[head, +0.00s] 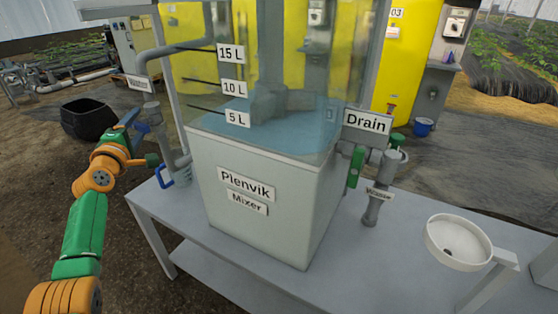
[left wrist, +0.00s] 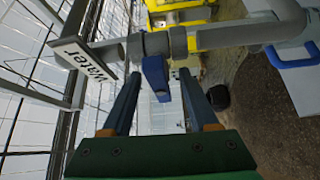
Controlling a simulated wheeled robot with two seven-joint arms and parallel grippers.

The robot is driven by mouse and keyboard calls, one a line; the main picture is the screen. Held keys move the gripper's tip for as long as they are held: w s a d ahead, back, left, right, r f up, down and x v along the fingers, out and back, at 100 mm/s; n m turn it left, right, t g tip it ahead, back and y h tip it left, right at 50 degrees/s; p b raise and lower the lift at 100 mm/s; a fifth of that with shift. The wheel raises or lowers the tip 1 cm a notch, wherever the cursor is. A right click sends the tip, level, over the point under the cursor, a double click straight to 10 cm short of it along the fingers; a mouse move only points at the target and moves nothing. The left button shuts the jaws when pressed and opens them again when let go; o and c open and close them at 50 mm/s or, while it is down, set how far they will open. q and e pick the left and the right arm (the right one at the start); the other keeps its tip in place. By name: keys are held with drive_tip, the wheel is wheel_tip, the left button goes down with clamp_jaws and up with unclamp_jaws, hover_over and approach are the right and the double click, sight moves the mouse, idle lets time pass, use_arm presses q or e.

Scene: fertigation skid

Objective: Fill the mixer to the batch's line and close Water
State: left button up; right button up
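The clear Plenvik mixer (head: 262,195) stands on the grey bench with 5 L, 10 L and 15 L marks. Blue water (head: 290,130) lies low in it, around the 5 L mark (head: 237,119); its exact level is hard to read. The Water label (left wrist: 82,62) hangs on the pipe left of the mixer. The blue Water valve handle (left wrist: 156,78) sticks out from the pipe. My left gripper (head: 134,127) is at this valve, its two fingers apart on either side of the handle in the left wrist view, with gaps visible. My right gripper is not in view.
A Drain label (head: 367,122) and a green drain handle (head: 356,167) are on the mixer's right side. A white basin (head: 458,242) is at the bench's right. A black tub (head: 88,118) stands on the ground.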

use_arm(q)
drive_tip(key=s+a+p, duration=0.3)
drive_tip(key=s+p, duration=0.1)
drive_tip(key=s, duration=0.2)
drive_tip(key=shift+a, duration=0.25)
